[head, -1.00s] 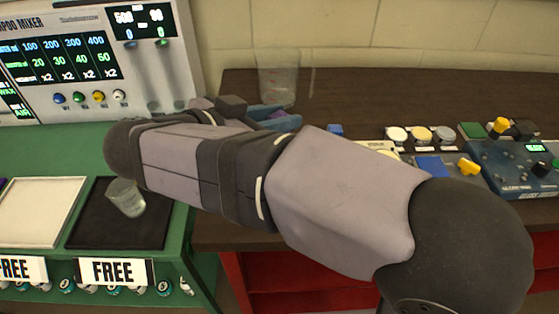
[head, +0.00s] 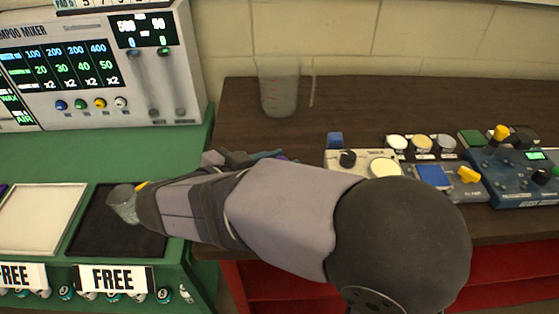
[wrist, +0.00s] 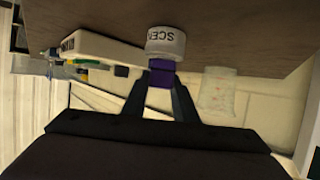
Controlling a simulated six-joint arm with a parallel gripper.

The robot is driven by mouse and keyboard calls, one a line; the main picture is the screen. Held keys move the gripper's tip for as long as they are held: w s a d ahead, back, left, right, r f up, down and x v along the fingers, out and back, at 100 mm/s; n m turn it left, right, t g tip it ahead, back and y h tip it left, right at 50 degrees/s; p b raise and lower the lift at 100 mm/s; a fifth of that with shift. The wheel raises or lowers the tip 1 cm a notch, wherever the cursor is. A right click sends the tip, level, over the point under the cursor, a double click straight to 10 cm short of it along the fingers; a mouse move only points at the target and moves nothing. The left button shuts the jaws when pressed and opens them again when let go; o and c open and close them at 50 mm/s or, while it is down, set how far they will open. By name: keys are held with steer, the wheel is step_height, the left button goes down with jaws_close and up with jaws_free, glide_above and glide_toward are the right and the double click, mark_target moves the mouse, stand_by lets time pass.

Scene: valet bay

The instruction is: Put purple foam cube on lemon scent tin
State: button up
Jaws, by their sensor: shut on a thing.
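My gripper (wrist: 161,80) is shut on the purple foam cube (wrist: 160,75), which shows between the fingertips in the wrist view. A white round tin (wrist: 166,42) with dark lettering, partly readable as "SCEN", stands on the brown bench right at the cube. The wrist picture is upside down, and the cube appears at the tin's top side. I cannot tell whether they touch. In the head view my arm hides the tin and most of the gripper; part of the gripper (head: 245,158) shows behind the forearm.
A clear measuring cup (head: 278,88) stands at the back of the bench, also in the wrist view (wrist: 217,92). Pedal-like boxes with knobs (head: 515,170) crowd the right. Another clear cup (head: 124,205) is on the black tray (head: 90,230) at left. The back middle of the bench is clear.

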steer(key=shift+f+b, duration=0.2)
steer(key=shift+b, duration=0.1)
steer(key=o, duration=1)
steer(key=shift+o, duration=0.2)
steer(key=shift+r, duration=0.1)
steer(key=shift+r+p, duration=0.15)
steer(key=shift+p, duration=0.15)
steer(key=b+v, duration=0.1)
steer(key=v, duration=1.1)
